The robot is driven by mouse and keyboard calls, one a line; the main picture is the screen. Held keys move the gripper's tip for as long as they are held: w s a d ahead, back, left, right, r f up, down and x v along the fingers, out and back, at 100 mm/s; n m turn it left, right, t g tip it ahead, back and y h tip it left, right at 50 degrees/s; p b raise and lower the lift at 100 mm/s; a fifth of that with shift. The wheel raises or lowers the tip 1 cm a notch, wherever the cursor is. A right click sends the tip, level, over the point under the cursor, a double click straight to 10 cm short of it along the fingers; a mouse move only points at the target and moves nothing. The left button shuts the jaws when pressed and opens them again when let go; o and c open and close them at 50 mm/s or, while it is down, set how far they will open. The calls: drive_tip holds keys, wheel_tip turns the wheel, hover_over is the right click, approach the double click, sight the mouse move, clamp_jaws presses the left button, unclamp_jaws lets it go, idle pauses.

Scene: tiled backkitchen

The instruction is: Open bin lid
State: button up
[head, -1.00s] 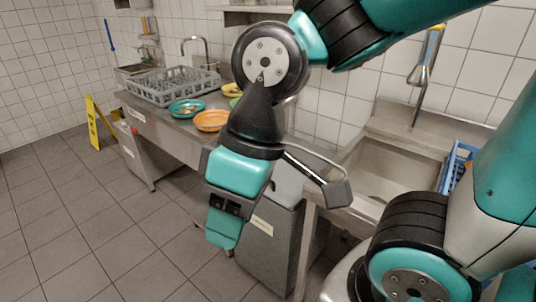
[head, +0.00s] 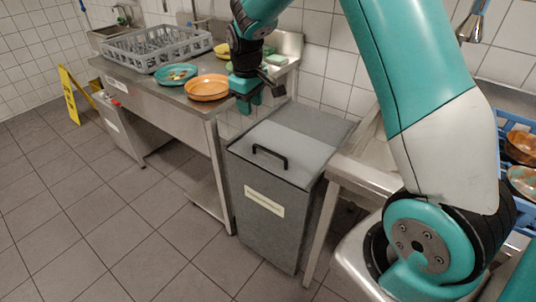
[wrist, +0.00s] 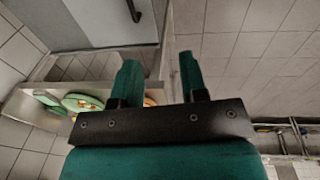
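The grey bin (head: 262,230) stands between the steel table and the sink unit. Its grey lid (head: 300,150) is shut, with a black bar handle (head: 270,156) near its front edge and a pale label on the front below. My gripper (head: 247,106) hangs behind the handle, near the orange plate and the lid's back left corner, apart from the handle. In the wrist view my two gripper fingers (wrist: 158,78) are spread with nothing between them. The handle (wrist: 134,10) is cut by the top edge there, beyond the fingertips.
The steel table (head: 165,95) at left holds an orange plate (head: 206,88), a teal plate (head: 176,74) and a grey dish rack (head: 155,48). A yellow floor sign (head: 68,95) stands far left. A blue crate (head: 508,190) with bowls is at right. The floor before the bin is clear.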

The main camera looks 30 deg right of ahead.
drive_tip(key=h, duration=0.1)
approach(269, 151)
drive_tip(key=f+p, duration=0.1)
drive_tip(key=f, duration=0.1)
drive_tip(key=d+f, duration=0.1)
drive_tip(key=f, duration=0.2)
drive_tip(key=w+f+p, duration=0.1)
drive_tip(key=f, duration=0.2)
drive_tip(key=shift+d+f+p, duration=0.25)
drive_tip(key=shift+p, duration=0.05)
clamp_jaws()
